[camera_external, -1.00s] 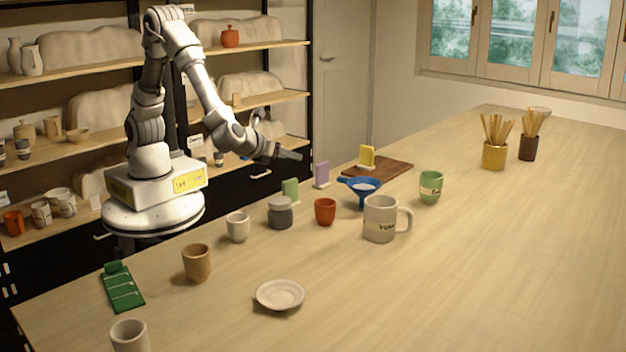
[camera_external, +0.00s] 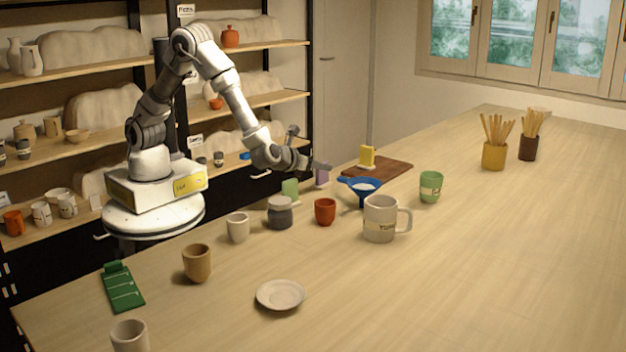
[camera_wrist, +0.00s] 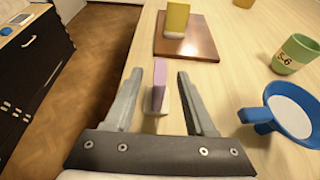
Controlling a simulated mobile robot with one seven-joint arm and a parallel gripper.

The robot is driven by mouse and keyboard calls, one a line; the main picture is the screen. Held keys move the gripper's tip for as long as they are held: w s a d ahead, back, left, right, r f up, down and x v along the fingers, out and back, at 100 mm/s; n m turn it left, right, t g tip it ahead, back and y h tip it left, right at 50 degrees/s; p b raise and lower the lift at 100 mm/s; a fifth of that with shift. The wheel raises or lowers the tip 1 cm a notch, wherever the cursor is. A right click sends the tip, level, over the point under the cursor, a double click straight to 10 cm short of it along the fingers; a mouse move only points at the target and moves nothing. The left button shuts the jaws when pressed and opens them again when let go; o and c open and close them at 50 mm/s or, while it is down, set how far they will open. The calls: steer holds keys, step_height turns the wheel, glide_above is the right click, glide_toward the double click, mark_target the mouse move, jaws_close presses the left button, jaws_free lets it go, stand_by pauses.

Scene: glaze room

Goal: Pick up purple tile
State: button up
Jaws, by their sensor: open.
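The purple tile (camera_wrist: 159,84) stands upright in a small white holder at the table's edge. In the wrist view it shows between the two fingers of my gripper (camera_wrist: 171,85), which are open and apart from it on both sides. In the outside view the purple tile (camera_external: 321,178) is partly hidden by my gripper (camera_external: 312,166), which is at its upper part. I cannot tell how deep the tile sits between the fingers.
A blue funnel (camera_wrist: 290,118) is close on the right, with a green cup (camera_wrist: 297,54) beyond. A yellow tile (camera_wrist: 177,18) stands on a brown board (camera_wrist: 186,45) ahead. A green tile (camera_external: 290,188) and a grey jar (camera_external: 280,213) are nearby.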

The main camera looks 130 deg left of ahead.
steer(key=x, duration=0.5)
steer(key=shift+a, duration=0.25)
steer(key=shift+c, duration=0.3)
jaws_close()
